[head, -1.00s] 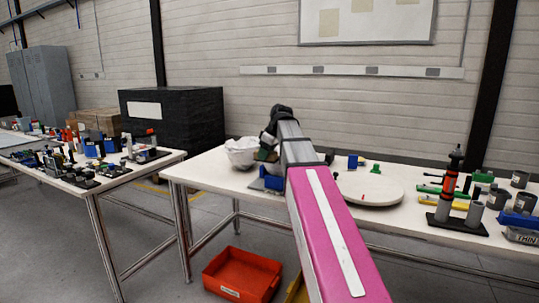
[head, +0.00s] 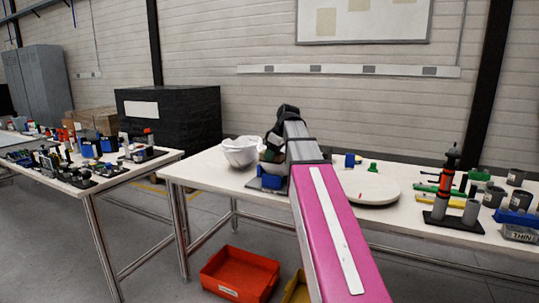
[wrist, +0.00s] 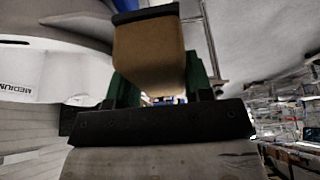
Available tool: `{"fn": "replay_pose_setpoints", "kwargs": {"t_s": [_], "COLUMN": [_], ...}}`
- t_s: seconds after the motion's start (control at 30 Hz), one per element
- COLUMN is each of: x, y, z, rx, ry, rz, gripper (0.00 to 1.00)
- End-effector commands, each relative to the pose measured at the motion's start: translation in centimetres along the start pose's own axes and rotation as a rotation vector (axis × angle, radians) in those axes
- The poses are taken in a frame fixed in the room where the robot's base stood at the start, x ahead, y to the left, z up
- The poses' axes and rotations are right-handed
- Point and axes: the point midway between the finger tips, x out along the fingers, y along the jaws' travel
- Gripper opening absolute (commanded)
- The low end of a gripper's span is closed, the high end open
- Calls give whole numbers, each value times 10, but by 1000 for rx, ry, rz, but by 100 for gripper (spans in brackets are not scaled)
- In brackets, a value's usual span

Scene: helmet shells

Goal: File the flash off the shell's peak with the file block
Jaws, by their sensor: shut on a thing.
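The white helmet shell (head: 239,152) sits on the workbench, just left of my gripper in the head view. My gripper (wrist: 155,85) is shut on the tan file block (wrist: 150,50), which has a dark edge at its far end. The block sits between the green fingers in the wrist view. In the head view my arm partly hides the gripper and block. A large pale grey curved surface fills the top left of the wrist view; I cannot tell whether it is the shell. The peak and its flash cannot be made out.
A blue fixture (head: 270,180) stands below my gripper. A white round disc (head: 370,188) lies to the right, with a dark stand (head: 455,222) holding cylinders beyond it. An orange bin (head: 240,273) is on the floor.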

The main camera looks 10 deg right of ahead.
Motion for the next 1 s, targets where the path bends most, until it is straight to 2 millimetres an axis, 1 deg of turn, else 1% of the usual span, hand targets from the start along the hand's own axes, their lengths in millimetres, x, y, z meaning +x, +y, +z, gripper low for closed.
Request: {"fn": "replay_pose_setpoints", "kwargs": {"t_s": [0.7, 0.87, 1.0], "x": [17, 18, 16], "y": [0, 0, 0], "z": [-35, -36, -30], "rx": [0, 1, 1], "ry": [0, 0, 0], "rz": [0, 0, 0], "gripper": [28, 28, 28]}}
